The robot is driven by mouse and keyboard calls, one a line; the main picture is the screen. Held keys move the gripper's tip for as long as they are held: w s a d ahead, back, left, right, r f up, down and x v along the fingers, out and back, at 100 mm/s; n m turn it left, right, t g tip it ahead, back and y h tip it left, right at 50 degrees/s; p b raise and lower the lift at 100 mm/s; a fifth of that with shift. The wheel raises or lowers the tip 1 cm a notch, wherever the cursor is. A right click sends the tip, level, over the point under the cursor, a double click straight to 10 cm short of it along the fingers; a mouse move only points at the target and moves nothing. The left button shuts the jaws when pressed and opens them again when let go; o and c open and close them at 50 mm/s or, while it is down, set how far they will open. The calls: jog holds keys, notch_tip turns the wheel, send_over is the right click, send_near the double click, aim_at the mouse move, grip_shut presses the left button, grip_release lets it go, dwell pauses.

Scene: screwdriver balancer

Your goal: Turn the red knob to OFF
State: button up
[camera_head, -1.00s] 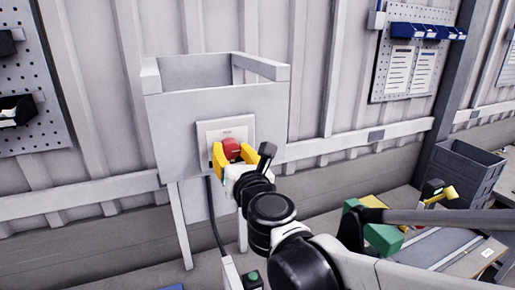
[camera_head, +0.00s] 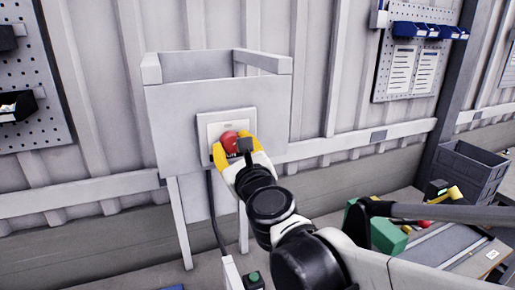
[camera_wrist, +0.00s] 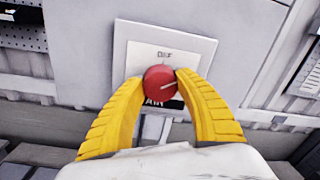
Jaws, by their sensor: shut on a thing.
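The red knob (camera_head: 229,140) is on a white plate (camera_head: 215,127) on the front of a grey box (camera_head: 165,110). In the wrist view, the red knob (camera_wrist: 159,83) sits between the yellow fingers of my gripper (camera_wrist: 160,80), which is shut on it from both sides. A light line on the knob points right and slightly up. A label above the knob appears to read OFF; a dark label below it is partly hidden by the knob and a finger. My gripper (camera_head: 233,147) also shows in the head view.
A black cable (camera_head: 213,215) hangs below the box. A grey crate (camera_head: 462,170) stands at right, with a green block (camera_head: 387,235) nearer my arm. Pegboards with bins hang on the wall at both sides.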

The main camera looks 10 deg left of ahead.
jog(key=n+b, duration=0.1)
jog(key=n, duration=0.5)
jog(key=shift+f+b, duration=0.1)
jog(key=shift+b, duration=0.25)
jog(key=n+b, duration=0.1)
jog(key=n, duration=0.4)
jog(key=shift+n+y, duration=0.3)
jog(key=shift+n, duration=0.1)
jog(key=o, duration=1.2)
jog(key=v, duration=1.2)
jog(key=shift+w, duration=0.1)
